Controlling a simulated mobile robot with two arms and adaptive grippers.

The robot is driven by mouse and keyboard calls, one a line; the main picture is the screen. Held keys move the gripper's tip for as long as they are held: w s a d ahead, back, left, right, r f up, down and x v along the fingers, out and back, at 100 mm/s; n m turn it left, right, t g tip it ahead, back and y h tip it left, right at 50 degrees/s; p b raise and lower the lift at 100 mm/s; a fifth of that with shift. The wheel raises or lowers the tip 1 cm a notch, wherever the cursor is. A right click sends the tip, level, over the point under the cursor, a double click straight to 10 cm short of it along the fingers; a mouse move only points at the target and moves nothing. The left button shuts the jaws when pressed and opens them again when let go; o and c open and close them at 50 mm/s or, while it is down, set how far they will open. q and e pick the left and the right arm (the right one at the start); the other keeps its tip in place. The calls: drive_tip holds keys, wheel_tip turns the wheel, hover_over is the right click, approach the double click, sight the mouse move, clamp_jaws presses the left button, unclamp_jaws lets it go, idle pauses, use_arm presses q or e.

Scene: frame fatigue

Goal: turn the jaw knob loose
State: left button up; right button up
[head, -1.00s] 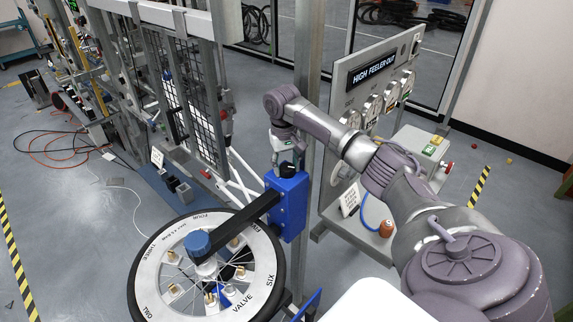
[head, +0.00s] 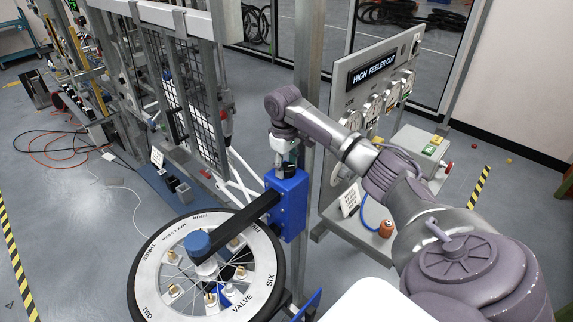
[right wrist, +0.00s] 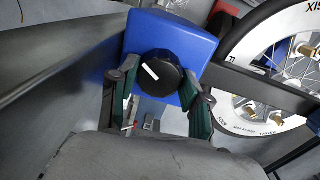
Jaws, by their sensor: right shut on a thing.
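The black jaw knob (head: 288,171) sits on top of a blue block (head: 287,205) beside the wheel. In the right wrist view the round knob (right wrist: 161,72) faces me, with a white mark line tilted across its face. My right gripper (head: 285,162) comes down from above and is shut on the knob. Its two fingers lie on opposite sides of the knob in the wrist view, and in the head view it hides part of the knob. My left gripper is not in view.
A black arm (head: 245,216) runs from the blue block to a blue cap (head: 197,243) over the wheel's hub. The lettered wheel (head: 151,268) lies below left. A grey post (head: 307,90) stands close behind the gripper, and a gauge panel reading HIGH FEELER OUT (head: 375,68) is right.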

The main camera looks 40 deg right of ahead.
sight(286, 168)
drive_tip(key=n, duration=0.6)
drive_tip(key=shift+n, duration=0.3)
idle(0.4)
drive_tip(key=o, duration=1.2)
drive_tip(key=r, duration=1.2)
drive_tip(key=shift+s+a, duration=0.2)
drive_tip(key=shift+a, duration=0.05)
drive_tip(key=shift+f, duration=0.1)
